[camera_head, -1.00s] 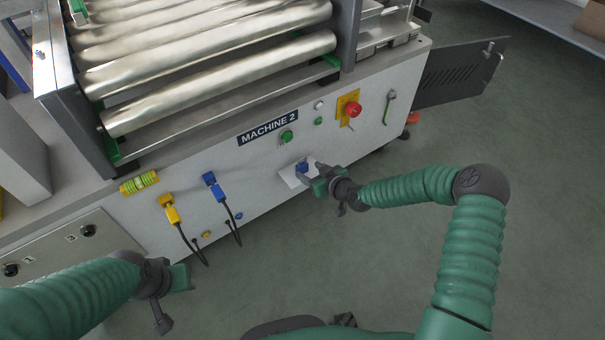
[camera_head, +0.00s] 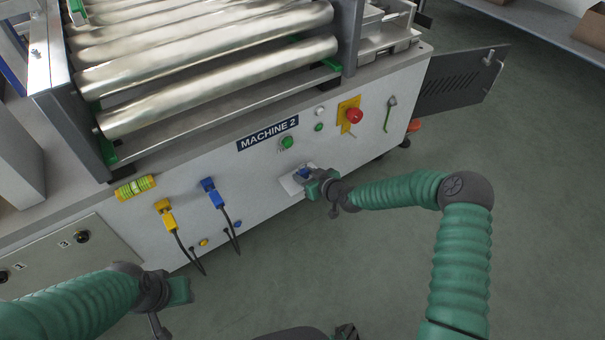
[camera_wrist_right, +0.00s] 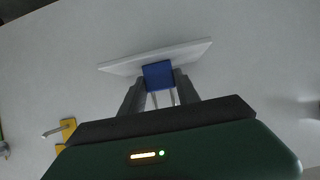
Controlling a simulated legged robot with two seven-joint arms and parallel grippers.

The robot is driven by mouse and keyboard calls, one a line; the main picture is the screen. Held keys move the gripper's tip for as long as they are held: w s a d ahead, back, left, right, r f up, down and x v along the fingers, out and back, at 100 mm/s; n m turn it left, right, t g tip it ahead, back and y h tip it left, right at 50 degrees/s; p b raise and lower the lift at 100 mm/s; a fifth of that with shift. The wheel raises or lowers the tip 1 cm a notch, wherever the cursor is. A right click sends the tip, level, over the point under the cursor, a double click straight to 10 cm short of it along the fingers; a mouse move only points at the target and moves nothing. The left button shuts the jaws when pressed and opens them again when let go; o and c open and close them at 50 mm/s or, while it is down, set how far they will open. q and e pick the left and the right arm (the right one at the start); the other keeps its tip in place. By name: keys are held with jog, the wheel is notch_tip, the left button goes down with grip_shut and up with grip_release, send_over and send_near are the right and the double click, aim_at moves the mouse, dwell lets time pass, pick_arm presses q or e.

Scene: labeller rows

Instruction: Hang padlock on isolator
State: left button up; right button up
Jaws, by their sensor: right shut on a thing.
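The padlock has a blue body (camera_head: 304,173) and sits at a small white shelf (camera_head: 290,187) on the machine's front panel. My right gripper (camera_head: 312,184) is at it from the right and hides part of it. In the right wrist view the blue body (camera_wrist_right: 158,75) is between my two dark fingers, with two thin metal bars of the shackle on its near side and the white shelf (camera_wrist_right: 120,66) just behind. The isolator appears to be the red knob on a yellow plate (camera_head: 344,124), up and right of the padlock. My left gripper (camera_head: 180,290) is at lower left, away from everything; its jaws are unclear.
Yellow (camera_head: 166,215) and blue (camera_head: 212,194) plugs with black cables are on the panel left of the shelf. A green button (camera_head: 287,142) is above the shelf, and a green-handled part (camera_head: 389,115) right of the knob. The floor in front is clear.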

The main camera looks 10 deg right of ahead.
grip_shut()
jog(key=shift+r+p, duration=2.15)
jog(key=shift+r, duration=0.45)
jog(key=shift+f, duration=0.1)
